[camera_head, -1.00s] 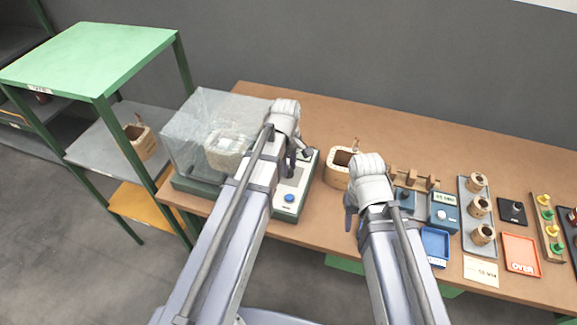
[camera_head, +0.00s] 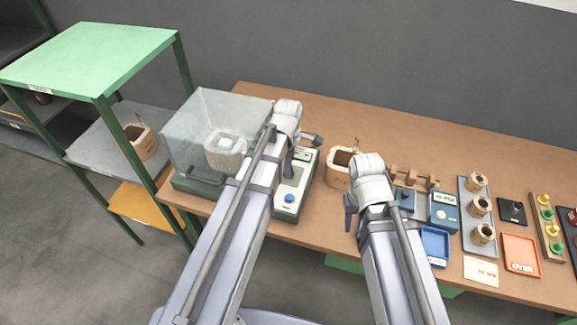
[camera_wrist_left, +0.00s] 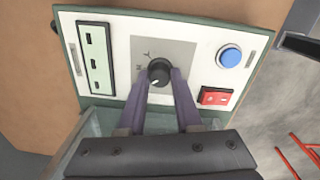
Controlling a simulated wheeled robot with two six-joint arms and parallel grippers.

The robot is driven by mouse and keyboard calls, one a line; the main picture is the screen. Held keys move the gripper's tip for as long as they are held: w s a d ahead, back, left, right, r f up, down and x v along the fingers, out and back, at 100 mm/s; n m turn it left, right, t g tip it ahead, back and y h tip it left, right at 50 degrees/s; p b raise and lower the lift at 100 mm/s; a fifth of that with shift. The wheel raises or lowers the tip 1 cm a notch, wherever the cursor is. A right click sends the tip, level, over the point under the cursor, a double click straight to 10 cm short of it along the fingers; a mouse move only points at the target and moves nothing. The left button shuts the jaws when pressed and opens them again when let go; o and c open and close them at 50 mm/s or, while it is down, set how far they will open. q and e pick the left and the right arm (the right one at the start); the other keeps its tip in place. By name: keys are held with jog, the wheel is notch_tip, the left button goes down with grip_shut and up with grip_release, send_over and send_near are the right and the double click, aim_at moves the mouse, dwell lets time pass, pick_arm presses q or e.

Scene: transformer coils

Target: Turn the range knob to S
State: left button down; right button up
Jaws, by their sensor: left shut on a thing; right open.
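The range knob (camera_wrist_left: 159,72) is a small black round knob with a white mark, on a grey square of the tester's white panel (camera_wrist_left: 118,45). Small dark marks stand beside it; I cannot read them surely. My left gripper (camera_wrist_left: 160,85) is shut on the knob, one finger on each side. In the head view, my left gripper (camera_head: 289,165) is over the tester panel (camera_head: 289,192), and my own arm hides the knob. My right gripper (camera_head: 349,212) is open and empty above the bench front, right of the tester.
A clear cover (camera_head: 190,130) encloses a coil (camera_head: 225,150) left of the panel. A blue button (camera_wrist_left: 229,57) and red switch (camera_wrist_left: 214,97) are near the knob. Another coil (camera_head: 338,172) stands between my arms. Trays and small instruments fill the bench's right.

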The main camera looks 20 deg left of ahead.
pick_arm(q)
jog(key=shift+n, duration=0.7)
jog(key=c, duration=0.6)
grip_release()
jog(key=shift+r, duration=0.1)
pick_arm(e)
jog(key=shift+r, duration=0.1)
pick_arm(q)
notch_tip(320, 180, up, 8)
jog(key=p, duration=0.8)
jog(key=shift+s+d, duration=0.1)
jog(key=shift+s, duration=0.05)
jog(key=shift+f, duration=0.2)
pick_arm(e)
notch_tip(320, 180, up, 8)
jog(key=shift+f, duration=0.2)
